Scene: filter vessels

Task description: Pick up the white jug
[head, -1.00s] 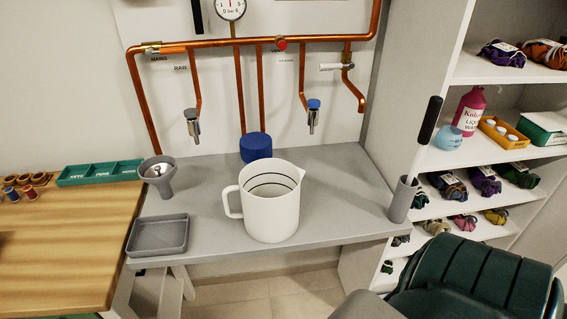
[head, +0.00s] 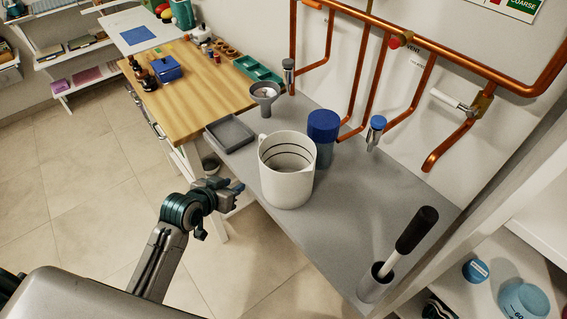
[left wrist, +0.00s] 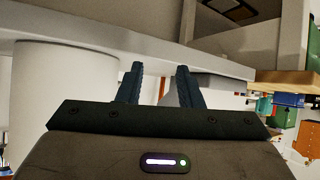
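The white jug (head: 287,182) stands upright on the grey bench (head: 300,228), with its handle toward the back left. Dark rings show inside it. My left gripper (head: 238,188) is in front of the bench, to the left of the jug and apart from it. In the left wrist view, which looks upside down, a large white cylinder at the left appears to be the jug (left wrist: 62,95). There the left gripper's two fingers (left wrist: 160,68) are apart with nothing between them. My right gripper is not in view.
A grey tray (head: 230,134) and a grey funnel cup (head: 265,100) stand left of the jug. A blue-capped container (head: 322,130) stands close behind it. A holder (head: 376,284) with a black-handled tool is at the right end. Copper pipes (head: 372,75) run behind.

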